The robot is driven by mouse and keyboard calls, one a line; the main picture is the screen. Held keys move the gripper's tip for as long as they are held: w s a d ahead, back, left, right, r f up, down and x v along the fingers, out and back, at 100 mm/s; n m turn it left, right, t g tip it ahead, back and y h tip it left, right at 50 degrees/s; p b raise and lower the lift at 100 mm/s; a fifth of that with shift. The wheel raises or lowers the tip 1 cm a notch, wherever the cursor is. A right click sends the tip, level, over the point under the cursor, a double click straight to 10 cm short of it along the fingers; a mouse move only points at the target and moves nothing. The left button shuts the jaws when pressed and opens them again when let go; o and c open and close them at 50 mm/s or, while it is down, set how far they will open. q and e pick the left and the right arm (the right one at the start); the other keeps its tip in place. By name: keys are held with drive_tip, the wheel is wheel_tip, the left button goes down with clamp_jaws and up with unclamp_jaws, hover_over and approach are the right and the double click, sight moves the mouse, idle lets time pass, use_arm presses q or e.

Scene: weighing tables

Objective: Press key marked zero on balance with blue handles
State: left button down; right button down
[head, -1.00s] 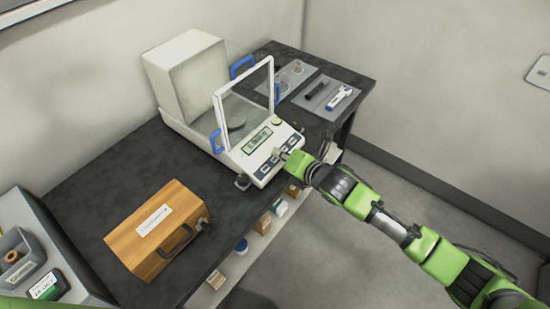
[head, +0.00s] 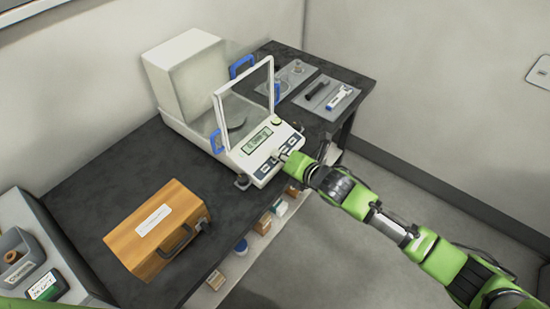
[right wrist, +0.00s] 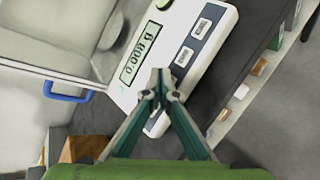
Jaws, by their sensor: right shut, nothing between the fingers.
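The white balance (head: 186,122) with blue handles (head: 217,142) stands on the dark table, its clear shield raised. Its front panel has a lit display (head: 257,140) and a row of keys. In the right wrist view the display (right wrist: 133,60) appears to read 0.008 g. Two marked keys (right wrist: 202,27) show there, one (right wrist: 184,57) close to the fingertips; their marks are too small to read. My right gripper (right wrist: 160,80) is shut and empty, its tips over the key row. The fingers hide part of the row, and I cannot tell whether they touch a key. My left gripper is out of view.
A wooden case (head: 158,230) with a dark handle lies left of the balance. A grey tray (head: 327,98) with a dark tool and a white-blue tool lies on the right. Another balance's display (head: 45,286) shows at lower left. Small boxes sit on a shelf below.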

drive_tip(key=shift+w+a+f, duration=0.1)
drive_tip(key=shift+f, duration=0.3)
idle(0.4)
drive_tip(key=shift+s+d+r+p, duration=0.2)
drive_tip(key=shift+r+p, duration=0.6)
drive_tip(key=r+p, duration=0.3)
drive_tip(key=d+r+p, duration=0.1)
drive_tip(key=p, duration=0.1)
drive_tip(key=shift+s+d+r, duration=0.1)
drive_tip(key=shift+s+r, duration=0.3)
idle(0.6)
